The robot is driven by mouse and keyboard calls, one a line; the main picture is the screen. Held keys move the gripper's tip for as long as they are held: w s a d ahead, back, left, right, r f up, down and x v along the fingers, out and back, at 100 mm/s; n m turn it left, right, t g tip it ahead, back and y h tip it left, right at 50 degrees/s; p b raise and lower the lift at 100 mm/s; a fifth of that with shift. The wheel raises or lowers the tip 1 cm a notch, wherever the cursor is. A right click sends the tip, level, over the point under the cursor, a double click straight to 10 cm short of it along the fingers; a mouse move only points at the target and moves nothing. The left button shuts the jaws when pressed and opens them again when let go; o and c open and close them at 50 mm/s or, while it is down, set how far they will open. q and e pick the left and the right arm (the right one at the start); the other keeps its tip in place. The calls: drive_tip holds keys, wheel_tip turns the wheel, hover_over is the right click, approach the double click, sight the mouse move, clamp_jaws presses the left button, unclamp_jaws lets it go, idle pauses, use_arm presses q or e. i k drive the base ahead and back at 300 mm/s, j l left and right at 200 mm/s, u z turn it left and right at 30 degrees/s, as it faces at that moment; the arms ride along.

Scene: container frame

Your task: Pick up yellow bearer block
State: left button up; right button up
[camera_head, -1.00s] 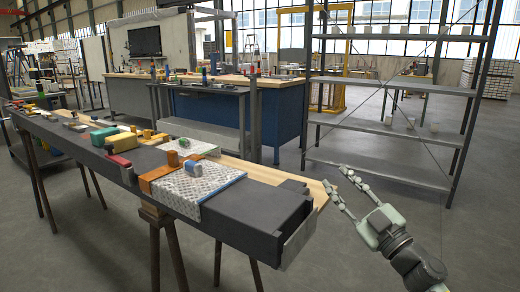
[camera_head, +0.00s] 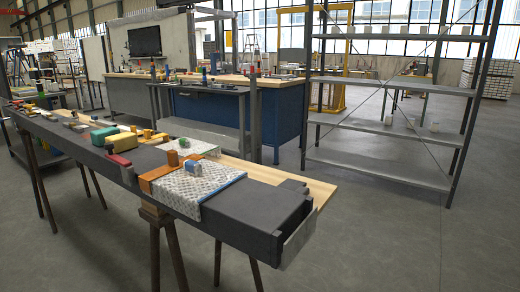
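A yellow block (camera_head: 121,143) sits on the long dark beam (camera_head: 245,215), left of the middle. A green block (camera_head: 103,134) lies just behind it and a red block (camera_head: 119,160) in front of it. Which yellow piece is the bearer block I cannot tell for sure, as a smaller yellow-orange piece (camera_head: 147,134) lies a little to the right. Neither of my grippers shows in the head view now.
The beam rests on dark trestle legs (camera_head: 168,250). A patterned cloth (camera_head: 205,187), an orange strip (camera_head: 158,180) and an orange cylinder (camera_head: 172,158) are on it. A grey shelf rack (camera_head: 380,160) and a blue workbench (camera_head: 285,120) stand behind. Floor at right is clear.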

sight(124, 142)
drive_tip(key=j+z, duration=0.15)
drive_tip(key=z, duration=0.2)
drive_tip(key=i+j+z, duration=0.1)
drive_tip(key=z, duration=0.25)
drive_tip(key=j+z, duration=0.75)
drive_tip(key=j, duration=1.2)
drive_tip(key=k+j+z, duration=0.15)
drive_tip(key=j, duration=0.45)
